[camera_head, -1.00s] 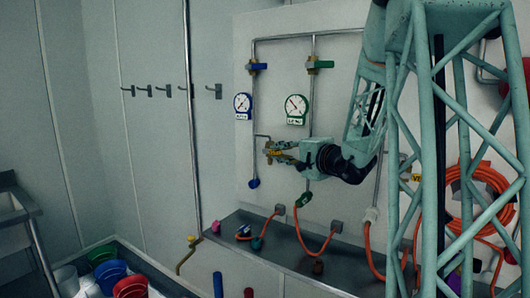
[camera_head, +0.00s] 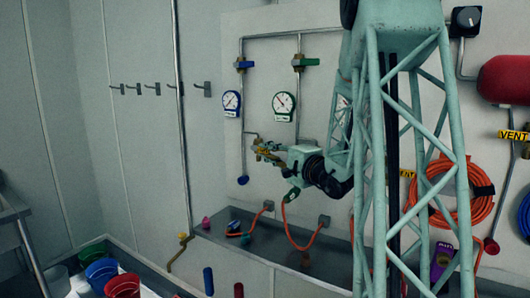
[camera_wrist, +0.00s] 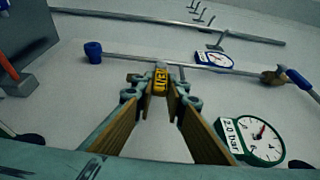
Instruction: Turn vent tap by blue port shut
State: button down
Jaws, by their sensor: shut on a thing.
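The vent tap with its yellow VENT tag (camera_wrist: 160,78) is on the pipe branch above the blue port, a blue cap (camera_head: 243,180) at the pipe's lower end. The blue cap also shows at the upper left in the wrist view (camera_wrist: 93,52). My gripper (camera_head: 262,150) is at the tap in the head view, up and to the right of the blue cap. In the wrist view my gripper's fingertips (camera_wrist: 164,90) are on either side of the yellow tag, shut on the tap. The fingers hide much of the handle, so its angle cannot be told.
A blue-banded gauge (camera_head: 232,103) and a green-banded gauge (camera_head: 284,104) hang above. Blue (camera_head: 244,65) and green (camera_head: 305,62) valve handles are higher. An orange hose (camera_head: 297,235) hangs over the metal bench (camera_head: 330,262). A red tank (camera_head: 505,78) is at right.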

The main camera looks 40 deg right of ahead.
jog(key=shift+a, duration=0.1)
jog(key=c, duration=2.6)
grip_release()
jog(key=shift+s, duration=0.65)
jog(key=s, duration=1)
jog(key=shift+s+a, duration=0.3)
jog(key=shift+a, duration=0.1)
jog(key=shift+f, duration=0.1)
